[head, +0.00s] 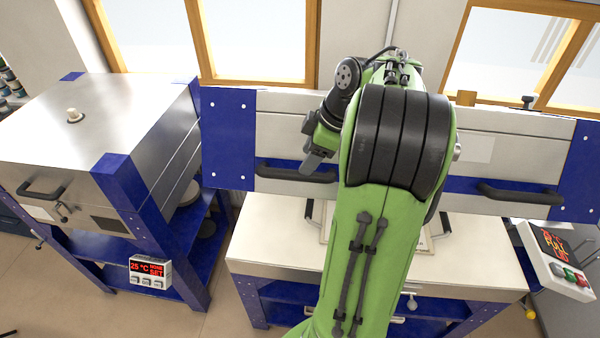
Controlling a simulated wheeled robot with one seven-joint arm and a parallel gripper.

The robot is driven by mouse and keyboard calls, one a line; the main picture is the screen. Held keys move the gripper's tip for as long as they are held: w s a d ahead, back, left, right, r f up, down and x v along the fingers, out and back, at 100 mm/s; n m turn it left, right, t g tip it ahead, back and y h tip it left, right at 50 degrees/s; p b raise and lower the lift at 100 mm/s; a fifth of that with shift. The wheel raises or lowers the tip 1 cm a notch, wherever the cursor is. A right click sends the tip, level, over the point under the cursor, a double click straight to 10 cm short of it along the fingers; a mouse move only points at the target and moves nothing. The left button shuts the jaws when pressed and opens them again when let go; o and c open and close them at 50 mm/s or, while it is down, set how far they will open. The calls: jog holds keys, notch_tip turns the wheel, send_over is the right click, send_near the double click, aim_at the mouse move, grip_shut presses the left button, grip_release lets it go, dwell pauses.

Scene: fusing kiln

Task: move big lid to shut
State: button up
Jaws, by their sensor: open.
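The big lid (280,130) stands raised behind the large kiln (270,238), its long face towards me. It is silver with blue end plates and a blue strip along its lower part. It has two dark handles, a left handle (290,173) and a right handle (520,194). My gripper (308,168) is at the left handle, near its right half. Its jaws are open, but the fingers are small and dark, so I cannot tell whether they touch or surround the handle. My green arm hides the lid's middle and part of the kiln's top.
A smaller kiln (100,115) with a closed steel lid stands at the left, with a controller (151,271) on its front. Another control box (556,258) is at the right. Windows are behind. Floor (195,322) shows between the kilns.

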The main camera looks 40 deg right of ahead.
jog(key=x, duration=0.5)
jog(key=shift+s+a+f, duration=0.1)
jog(key=shift+s+a, duration=0.05)
jog(key=shift+a, duration=0.1)
jog(key=shift+w+f, duration=0.2)
jog(key=shift+f, duration=0.05)
jog(key=shift+d, duration=0.1)
jog(key=shift+s, duration=0.1)
jog(key=shift+c, duration=1.2)
grip_shut()
